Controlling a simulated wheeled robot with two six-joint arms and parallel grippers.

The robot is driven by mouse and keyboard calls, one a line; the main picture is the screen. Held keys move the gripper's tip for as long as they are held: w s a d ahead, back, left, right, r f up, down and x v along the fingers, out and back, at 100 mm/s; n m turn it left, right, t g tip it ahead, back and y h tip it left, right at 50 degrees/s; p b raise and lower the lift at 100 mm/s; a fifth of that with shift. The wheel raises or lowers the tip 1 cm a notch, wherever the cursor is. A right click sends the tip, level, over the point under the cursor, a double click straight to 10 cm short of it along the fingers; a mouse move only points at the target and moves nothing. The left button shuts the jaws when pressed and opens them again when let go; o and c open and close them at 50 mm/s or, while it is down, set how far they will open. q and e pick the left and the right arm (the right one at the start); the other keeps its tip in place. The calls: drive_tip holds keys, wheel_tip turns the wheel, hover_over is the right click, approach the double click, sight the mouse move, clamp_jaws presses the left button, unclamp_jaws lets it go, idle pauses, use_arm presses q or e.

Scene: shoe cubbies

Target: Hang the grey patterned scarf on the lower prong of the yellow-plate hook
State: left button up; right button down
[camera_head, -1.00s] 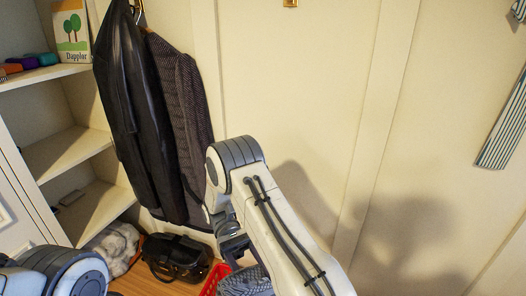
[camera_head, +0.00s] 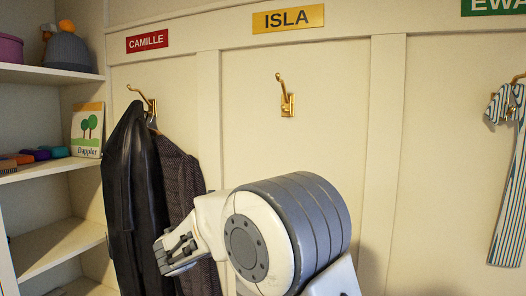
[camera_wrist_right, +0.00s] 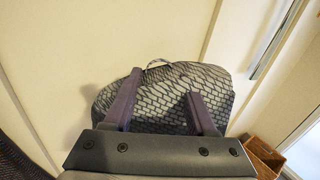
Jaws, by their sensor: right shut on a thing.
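The yellow plate (camera_head: 288,19) reads ISLA. Below it a brass hook (camera_head: 287,98) is fixed to the cream panel, bare, with a long upper prong and a short lower part. My right arm stands below the hook in the head view, its wrist reaching left in front of the dark coats. In the right wrist view my right gripper (camera_wrist_right: 162,86) is shut on the grey patterned scarf (camera_wrist_right: 168,118), which is bunched between and around the fingers, with a small loop on top. The scarf is not visible in the head view. My left gripper is out of view.
Dark coats (camera_head: 130,185) hang from the hook under the red CAMILLE plate (camera_head: 148,41), close to my right wrist. A striped scarf (camera_head: 510,190) hangs at the far right. Shelves (camera_head: 45,76) stand left. A wicker basket (camera_wrist_right: 264,155) shows in the wrist view.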

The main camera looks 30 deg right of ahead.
wheel_tip(320, 180, up, 26)
drive_tip(key=s+a+n+t+y, duration=0.1)
drive_tip(key=n+t+y, duration=0.1)
drive_tip(key=n+t, duration=0.1)
drive_tip(key=shift+s+a+f+t, duration=0.2)
drive_tip(key=shift+s+a+t, duration=0.1)
drive_tip(key=shift+t, duration=0.6)
drive_tip(key=shift+w+a+f+p+x, duration=0.3)
drive_tip(key=shift+p+x, duration=0.35)
drive_tip(key=shift+x, duration=1.35)
drive_tip(key=shift+w+a+f+p+x, duration=0.1)
drive_tip(key=shift+w+f+p+x, duration=0.45)
drive_tip(key=shift+x, duration=1.5)
drive_tip(key=shift+w+a+f+p+x, duration=0.15)
drive_tip(key=shift+p+x, duration=0.65)
drive_tip(key=shift+x, duration=1.2)
